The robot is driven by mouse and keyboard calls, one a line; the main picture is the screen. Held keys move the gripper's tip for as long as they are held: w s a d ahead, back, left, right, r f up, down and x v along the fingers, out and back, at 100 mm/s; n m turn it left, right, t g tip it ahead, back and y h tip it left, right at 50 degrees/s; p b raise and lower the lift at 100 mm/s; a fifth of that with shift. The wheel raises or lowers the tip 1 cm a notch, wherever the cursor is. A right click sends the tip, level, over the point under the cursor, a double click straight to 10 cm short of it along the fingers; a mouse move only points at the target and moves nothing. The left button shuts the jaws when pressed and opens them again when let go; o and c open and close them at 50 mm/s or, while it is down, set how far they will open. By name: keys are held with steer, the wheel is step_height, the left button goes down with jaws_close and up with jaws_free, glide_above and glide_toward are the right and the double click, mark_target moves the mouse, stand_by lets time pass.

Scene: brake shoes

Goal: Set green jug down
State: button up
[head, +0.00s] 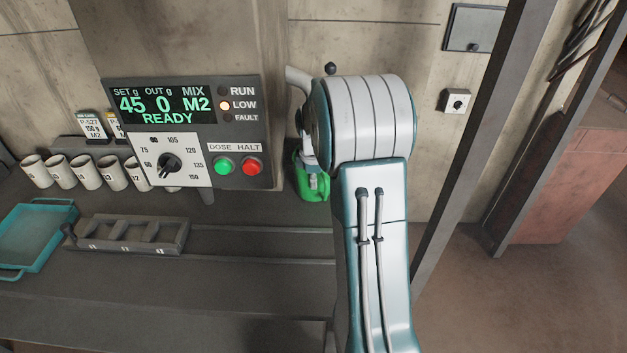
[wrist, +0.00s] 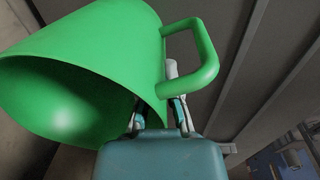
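The green jug (head: 318,188) is in the head view, just right of the control panel and partly hidden behind my arm. It is low over the back of the bench; I cannot tell whether its base touches the surface. In the wrist view the jug (wrist: 110,60) is large and close, with its wide rim towards the camera at left and its handle (wrist: 205,60) at right. My gripper (wrist: 160,95) is at the handle, its fingers closed about it, partly hidden by the jug. The jug appears empty where its inside shows.
The control panel (head: 187,132) overhangs the bench (head: 230,285) to the left. Several cups (head: 85,172), a grey slotted holder (head: 130,235) and a teal tray (head: 35,240) stand further left. A dark post (head: 470,150) rises at right. The bench between holder and arm is clear.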

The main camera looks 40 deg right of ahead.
steer(key=o, duration=0.4)
steer(key=shift+c, duration=0.2)
step_height(320, 180, up, 12)
steer(key=shift+s+a, duration=0.3)
steer(key=shift+s, duration=0.05)
steer(key=shift+r, duration=0.1)
